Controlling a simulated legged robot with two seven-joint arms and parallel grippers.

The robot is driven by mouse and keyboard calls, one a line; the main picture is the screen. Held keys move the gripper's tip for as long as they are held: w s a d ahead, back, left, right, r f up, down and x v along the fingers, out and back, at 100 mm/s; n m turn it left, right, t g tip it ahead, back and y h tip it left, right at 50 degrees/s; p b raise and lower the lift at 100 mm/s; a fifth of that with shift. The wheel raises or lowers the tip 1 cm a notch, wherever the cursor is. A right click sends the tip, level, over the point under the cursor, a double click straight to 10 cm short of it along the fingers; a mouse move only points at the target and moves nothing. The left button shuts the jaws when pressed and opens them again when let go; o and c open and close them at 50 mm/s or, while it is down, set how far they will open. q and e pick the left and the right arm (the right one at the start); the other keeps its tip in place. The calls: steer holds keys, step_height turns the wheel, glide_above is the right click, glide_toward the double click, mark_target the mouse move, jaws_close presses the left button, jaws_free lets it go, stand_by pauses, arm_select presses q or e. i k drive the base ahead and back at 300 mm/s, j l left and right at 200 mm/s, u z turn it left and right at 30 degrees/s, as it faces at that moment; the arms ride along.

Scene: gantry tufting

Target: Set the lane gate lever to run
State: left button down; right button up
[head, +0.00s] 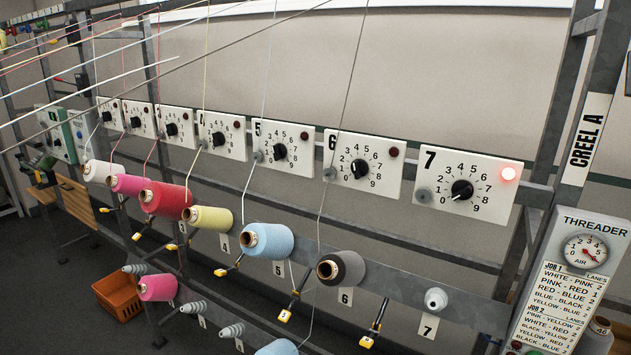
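Levers with black arms and yellow tips stick out below the numbered yarn positions. One lever (376,325) is near position 7, another (290,303) is below position 6, and another (230,268) is below position 5. Smaller ones continue to the left. Lane 7's dial panel (465,183) has a lit red lamp (508,173). Neither of my grippers is in view.
Yarn cones, such as the grey cone (345,268) and blue cone (268,240), sit on the rail. Position 7's holder (436,299) is bare. A threader panel (570,275) stands at right. An orange crate (118,295) is on the floor. Threads cross the upper left.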

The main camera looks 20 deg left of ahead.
mark_target(55, 78)
steer(key=i+j, duration=0.1)
steer(key=j, duration=1.05)
steer(key=i+j, duration=0.15)
steer(key=j, duration=0.4)
steer(key=i+j, duration=0.1)
steer(key=j, duration=0.45)
steer(key=i+j+u, duration=0.1)
steer(key=j, duration=0.45)
steer(key=i+j, duration=0.1)
steer(key=j, duration=0.5)
steer(key=i+j, duration=0.1)
steer(key=j, duration=0.45)
steer(key=i+j, duration=0.1)
steer(key=j, duration=0.3)
steer(key=i+j, duration=0.1)
steer(key=j, duration=0.3)
steer(key=i+j, duration=0.1)
steer(key=j, duration=0.3)
steer(key=i+j, duration=0.1)
steer(key=j, duration=0.35)
steer(key=i+j, duration=0.1)
steer(key=j, duration=0.3)
steer(key=u, duration=0.05)
